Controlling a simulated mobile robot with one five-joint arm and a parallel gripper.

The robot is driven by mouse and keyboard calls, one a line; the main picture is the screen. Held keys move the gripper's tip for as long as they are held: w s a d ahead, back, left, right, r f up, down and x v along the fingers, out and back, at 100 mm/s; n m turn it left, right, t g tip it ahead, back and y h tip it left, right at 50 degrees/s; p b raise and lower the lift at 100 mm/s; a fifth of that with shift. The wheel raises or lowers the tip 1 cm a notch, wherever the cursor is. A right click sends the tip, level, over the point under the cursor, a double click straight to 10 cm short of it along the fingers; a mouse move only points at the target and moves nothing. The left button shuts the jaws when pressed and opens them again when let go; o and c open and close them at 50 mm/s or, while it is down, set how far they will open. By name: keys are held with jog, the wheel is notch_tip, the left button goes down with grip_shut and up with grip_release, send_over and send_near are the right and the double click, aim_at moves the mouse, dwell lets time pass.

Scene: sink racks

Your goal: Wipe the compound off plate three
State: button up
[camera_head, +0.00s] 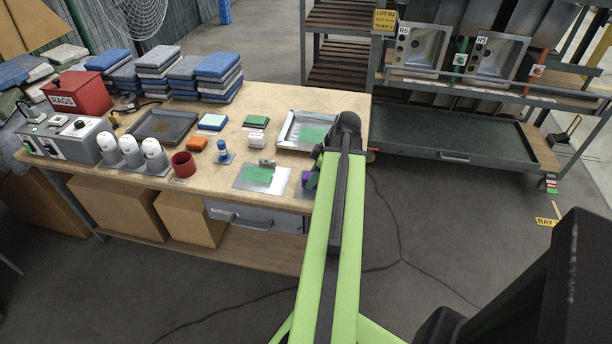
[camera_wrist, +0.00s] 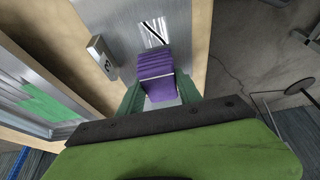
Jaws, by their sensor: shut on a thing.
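My gripper (camera_wrist: 160,90) is shut on a purple ribbed block (camera_wrist: 156,72), its green fingers on either side. The block is over a bare-looking grey metal plate (camera_wrist: 123,15), which has a bright patch with a dark streak. I cannot tell whether block and plate touch.
A rimmed metal tray (camera_head: 285,134) with green compound lies behind. A small metal block (camera_head: 267,162) stands beside the plates. A red cup (camera_head: 184,164), white-topped bottles (camera_head: 154,155) and folded rags (camera_head: 217,70) occupy the left. A sink rack (camera_head: 450,85) stands right.

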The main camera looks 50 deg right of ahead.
aim_at(304, 175)
jog(key=shift+s+d+f, duration=0.1)
jog(key=shift+s+d, duration=0.15)
jog(key=shift+s, duration=0.35)
jog(key=shift+s+d, duration=0.25)
jog(key=shift+s, duration=0.35)
jog(key=shift+s+d+f, duration=0.1)
jog(key=shift+s+d, duration=0.15)
jog(key=shift+s, duration=0.35)
jog(key=shift+s+d+r, duration=0.1)
jog(key=shift+s+d, duration=0.3)
jog(key=shift+s, duration=0.45)
jog(key=shift+s+d+r, duration=0.1)
jog(key=shift+s+d, duration=0.25)
jog(key=shift+s, duration=0.45)
jog(key=shift+w, duration=0.15)
jog(key=shift+w+a+f, duration=0.1)
jog(key=shift+w+a, duration=0.65)
jog(key=shift+w, duration=0.85)
jog(key=shift+w+a+r, duration=0.1)
jog(key=shift+w+a, duration=0.65)
jog(key=shift+w, duration=0.9)
jog(key=shift+w+a+f, duration=0.1)
jog(key=shift+w+a, duration=0.65)
jog(key=shift+w, duration=0.85)
notch_tip(304, 175, up, 6)
jog(key=p, duration=0.5)
jog(key=shift+p, duration=0.35)
